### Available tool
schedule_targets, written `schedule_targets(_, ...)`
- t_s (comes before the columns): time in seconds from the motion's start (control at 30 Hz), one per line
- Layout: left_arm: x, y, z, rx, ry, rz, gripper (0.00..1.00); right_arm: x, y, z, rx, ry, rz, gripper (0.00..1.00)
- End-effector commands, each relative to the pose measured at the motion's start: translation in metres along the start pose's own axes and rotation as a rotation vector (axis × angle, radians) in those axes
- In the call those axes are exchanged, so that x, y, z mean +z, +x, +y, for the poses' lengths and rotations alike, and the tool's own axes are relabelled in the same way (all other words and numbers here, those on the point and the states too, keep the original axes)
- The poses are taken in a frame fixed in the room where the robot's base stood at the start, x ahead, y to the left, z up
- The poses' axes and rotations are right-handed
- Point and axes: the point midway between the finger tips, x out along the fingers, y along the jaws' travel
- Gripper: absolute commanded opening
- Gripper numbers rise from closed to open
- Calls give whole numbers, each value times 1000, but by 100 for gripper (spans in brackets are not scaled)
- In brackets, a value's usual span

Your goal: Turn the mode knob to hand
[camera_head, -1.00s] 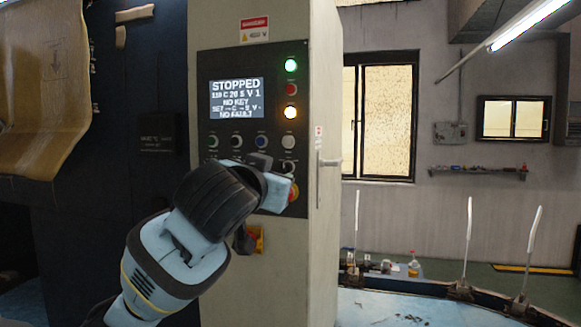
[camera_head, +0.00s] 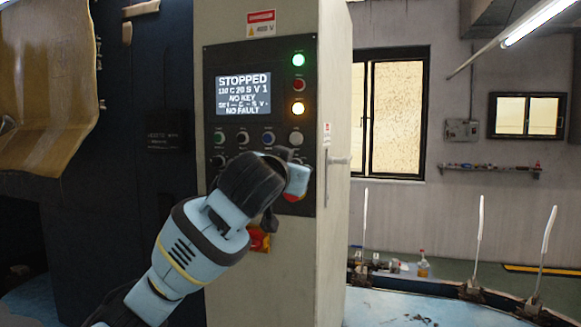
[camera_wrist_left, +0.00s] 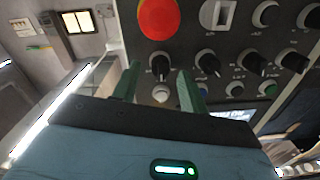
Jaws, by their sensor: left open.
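The control panel (camera_head: 208,120) is a dark plate on a beige cabinet, with a lit screen reading STOPPED. My left gripper (camera_head: 290,175) is in front of its lower right part and hides some controls. In the left wrist view the panel appears turned over. There my left gripper (camera_wrist_left: 158,75) is open, with green fingers on either side of a black pointer knob (camera_wrist_left: 160,65) and a white button (camera_wrist_left: 160,93). Contact with the knob cannot be told. More black knobs (camera_wrist_left: 207,64) sit beside it. Their labels are too small to read. My right gripper is not in view.
A red round button (camera_wrist_left: 158,18) lies close to the knob between my fingers. A cabinet door handle (camera_head: 338,161) sticks out right of the panel. A blue table (camera_head: 390,305) with upright white forms (camera_head: 480,235) stands at the lower right.

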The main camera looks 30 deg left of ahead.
Motion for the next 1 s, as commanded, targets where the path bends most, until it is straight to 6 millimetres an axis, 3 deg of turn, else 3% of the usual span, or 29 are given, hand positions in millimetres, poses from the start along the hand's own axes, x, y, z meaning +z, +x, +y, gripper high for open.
schedule_targets(0.4,0,7,0,0,0,1,42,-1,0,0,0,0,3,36)
schedule_targets(0.73,0,7,0,0,0,0,0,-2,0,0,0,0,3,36)
schedule_targets(1.0,1,7,0,1,-29,-2,0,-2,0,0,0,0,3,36)
